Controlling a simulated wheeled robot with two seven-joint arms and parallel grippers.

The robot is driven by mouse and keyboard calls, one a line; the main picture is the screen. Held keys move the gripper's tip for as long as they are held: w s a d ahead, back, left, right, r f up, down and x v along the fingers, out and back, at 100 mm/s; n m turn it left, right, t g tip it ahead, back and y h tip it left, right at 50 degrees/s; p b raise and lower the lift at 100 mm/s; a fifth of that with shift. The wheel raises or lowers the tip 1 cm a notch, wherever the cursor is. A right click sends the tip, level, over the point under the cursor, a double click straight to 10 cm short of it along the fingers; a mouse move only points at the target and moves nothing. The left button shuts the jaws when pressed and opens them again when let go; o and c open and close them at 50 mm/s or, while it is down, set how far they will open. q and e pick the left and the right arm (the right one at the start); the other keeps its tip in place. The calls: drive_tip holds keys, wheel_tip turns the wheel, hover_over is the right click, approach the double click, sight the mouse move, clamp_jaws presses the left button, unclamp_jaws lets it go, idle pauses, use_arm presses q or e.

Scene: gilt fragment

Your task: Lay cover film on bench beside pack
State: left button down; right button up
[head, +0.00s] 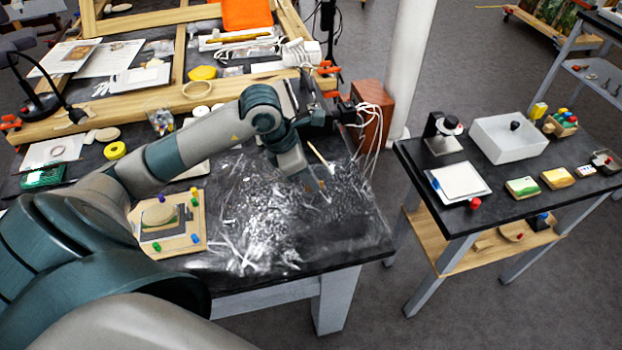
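The clear, crinkled cover film (262,225) lies spread on the dark bench, to the right of the pack. It shows mainly by its white glints and creases, and its outer edge is hard to make out. The pack (143,215) is a light wooden board with coloured pegs and a rounded tan piece in its middle. My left arm reaches over the bench from the left. My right gripper is out of view.
The bench (352,242) has a bare dark strip at its front right. A reddish-brown box (372,112) with white cables stands at its right end. Wooden frame bars (90,122) and tools crowd the back. A separate table (520,175) with a white bin stands right.

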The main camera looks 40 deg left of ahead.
use_arm(q)
drive_tip(key=shift+f+b, duration=0.4)
drive_tip(key=c, duration=2)
unclamp_jaws()
drive_tip(key=shift+r, duration=0.15)
drive_tip(key=shift+r+p, duration=0.7)
drive_tip(key=shift+p, duration=0.35)
drive_tip(key=shift+b+v, duration=1.85)
drive_tip(key=shift+v, duration=3.95)
drive_tip(key=shift+f, duration=0.1)
